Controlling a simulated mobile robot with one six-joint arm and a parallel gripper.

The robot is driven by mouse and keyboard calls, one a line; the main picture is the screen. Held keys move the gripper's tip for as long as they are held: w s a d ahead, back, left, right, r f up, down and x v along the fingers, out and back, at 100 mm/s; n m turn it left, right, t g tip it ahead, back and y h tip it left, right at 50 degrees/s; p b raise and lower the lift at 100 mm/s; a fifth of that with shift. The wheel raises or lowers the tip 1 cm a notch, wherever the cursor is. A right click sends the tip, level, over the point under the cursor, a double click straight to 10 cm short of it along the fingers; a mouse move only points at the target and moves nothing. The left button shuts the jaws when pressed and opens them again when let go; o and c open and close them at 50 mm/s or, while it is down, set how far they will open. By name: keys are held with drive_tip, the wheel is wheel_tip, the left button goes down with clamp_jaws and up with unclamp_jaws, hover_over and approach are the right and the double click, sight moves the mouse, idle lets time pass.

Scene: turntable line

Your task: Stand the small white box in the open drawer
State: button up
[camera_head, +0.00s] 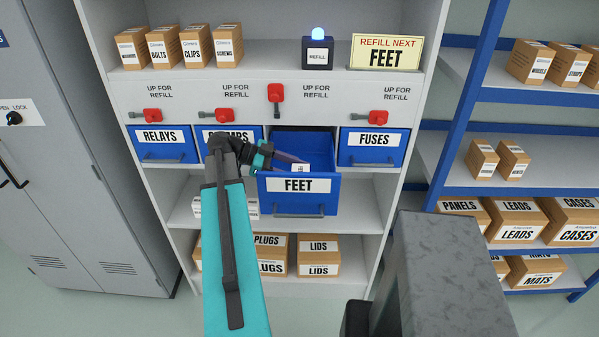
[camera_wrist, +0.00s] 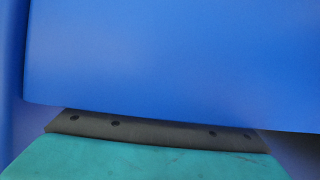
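The open drawer labelled FEET (camera_head: 298,197) is pulled out of the cabinet, blue inside and out. A small white thing with dark marks (camera_head: 300,168) shows inside it; most of it is hidden behind the drawer front, so I cannot tell if it stands, leans or is held. My gripper (camera_head: 280,158) reaches into the drawer from its left side, near the white thing; its fingertips are not clear. The wrist view is filled by a plain blue surface (camera_wrist: 180,60), with a teal and dark part of my gripper along the bottom; no box shows there.
Closed drawers RELAYS (camera_head: 160,155) and FUSES (camera_head: 374,158) flank it; another is partly behind my arm. Red levers sit above the drawers. A sign (camera_head: 385,53) reads REFILL NEXT FEET, beside a REFILL lamp (camera_head: 318,50). White boxes (camera_head: 246,206) lie on the shelf below, partly hidden.

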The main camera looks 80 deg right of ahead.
drive_tip(key=shift+o, duration=0.5)
drive_tip(key=shift+r, duration=0.2)
drive_tip(key=shift+w+b, duration=0.3)
drive_tip(key=shift+w, duration=0.35)
drive_tip(key=p+v, duration=0.1)
drive_tip(key=v, duration=0.9)
drive_tip(key=shift+r, duration=0.4)
drive_tip(key=shift+w+a, duration=0.1)
drive_tip(key=shift+w, duration=0.1)
drive_tip(key=shift+f, duration=0.1)
